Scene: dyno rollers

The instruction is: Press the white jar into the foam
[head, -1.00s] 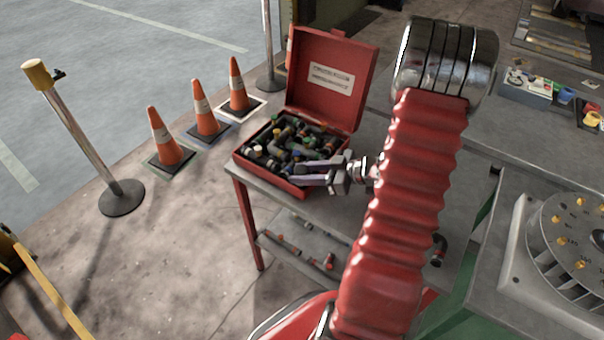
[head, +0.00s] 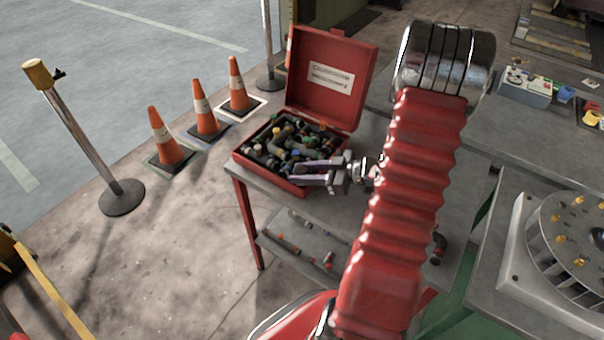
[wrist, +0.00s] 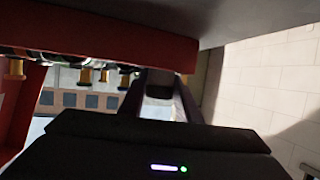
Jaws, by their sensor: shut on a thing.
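An open red case (head: 265,174) stands on a small grey-topped stand. Several dark jars or fittings with coloured caps (head: 285,140) fill it, and the foam between them cannot be made out. My gripper (head: 306,172) is at the case's near right edge, with its fingers pointing left over or against the rim. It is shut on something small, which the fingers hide. I cannot pick out a white jar for sure in either view. In the wrist view the fingers (wrist: 160,90) are close to the red case wall (wrist: 110,52).
The case's lid (head: 328,85) stands open behind. Loose parts lie on the stand's lower shelf (head: 300,240). Orange cones (head: 205,110) and a post (head: 85,140) stand left. A round rack (head: 575,235) sits right.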

